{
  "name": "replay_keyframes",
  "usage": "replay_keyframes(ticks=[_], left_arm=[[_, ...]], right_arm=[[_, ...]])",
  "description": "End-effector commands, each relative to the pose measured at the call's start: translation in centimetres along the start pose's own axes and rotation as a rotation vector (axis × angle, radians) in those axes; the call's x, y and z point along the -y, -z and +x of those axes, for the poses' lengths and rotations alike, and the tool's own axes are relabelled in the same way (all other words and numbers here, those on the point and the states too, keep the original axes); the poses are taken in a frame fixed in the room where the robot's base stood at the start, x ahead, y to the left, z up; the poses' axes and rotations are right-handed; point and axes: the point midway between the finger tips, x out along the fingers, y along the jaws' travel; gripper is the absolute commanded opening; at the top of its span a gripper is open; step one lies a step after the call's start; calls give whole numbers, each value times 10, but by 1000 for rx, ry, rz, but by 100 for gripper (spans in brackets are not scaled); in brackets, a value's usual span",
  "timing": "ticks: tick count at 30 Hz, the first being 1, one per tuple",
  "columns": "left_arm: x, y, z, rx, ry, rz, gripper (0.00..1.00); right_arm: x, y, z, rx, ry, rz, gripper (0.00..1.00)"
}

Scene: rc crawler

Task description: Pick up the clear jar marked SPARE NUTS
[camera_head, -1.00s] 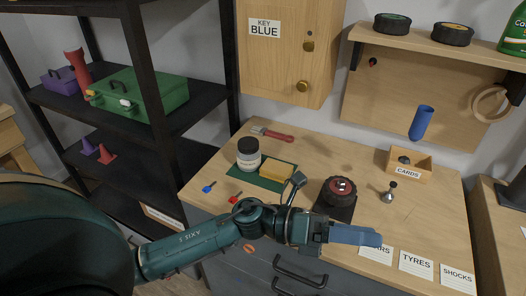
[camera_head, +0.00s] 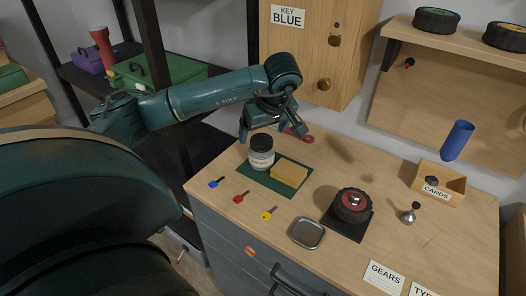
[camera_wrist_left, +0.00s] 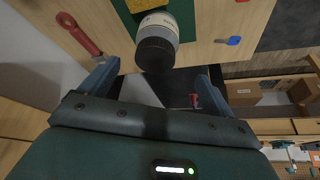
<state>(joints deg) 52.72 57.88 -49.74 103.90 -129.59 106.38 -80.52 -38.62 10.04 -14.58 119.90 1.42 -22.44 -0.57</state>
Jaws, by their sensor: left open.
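The clear jar (camera_head: 261,158) with a black lid and a pale label stands upright on the green mat (camera_head: 250,178) on the workbench. The label's words are too small to read. My left gripper (camera_head: 271,133) is open and empty, just behind and above the jar's lid. In the left wrist view the jar (camera_wrist_left: 163,27) lies ahead of the gap between the two blue fingers (camera_wrist_left: 155,78), its dark lid towards me. I cannot tell whether a finger touches it. My right gripper is not in view.
A yellow sponge (camera_head: 289,174) lies right beside the jar. Blue (camera_head: 216,182), red (camera_head: 241,197) and yellow (camera_head: 268,213) keys lie in front. A red-handled tool (camera_wrist_left: 80,34) lies near the gripper. A metal tray (camera_head: 307,232) and a wheel (camera_head: 352,205) stand further right.

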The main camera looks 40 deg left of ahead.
Motion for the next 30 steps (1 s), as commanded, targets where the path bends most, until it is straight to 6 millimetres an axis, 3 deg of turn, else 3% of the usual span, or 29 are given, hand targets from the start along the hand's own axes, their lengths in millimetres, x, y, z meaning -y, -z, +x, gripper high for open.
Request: replay_keyframes(ticks=[3,11,19,30], left_arm=[[0,0,21,2,2,1,89],[-1,-1,41,3,0,0,89],[-6,0,80,5,-1,0,89],[-6,0,88,3,-3,0,86]], right_arm=[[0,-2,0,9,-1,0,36],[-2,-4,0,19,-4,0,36],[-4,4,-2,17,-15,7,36],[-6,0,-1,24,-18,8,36]])
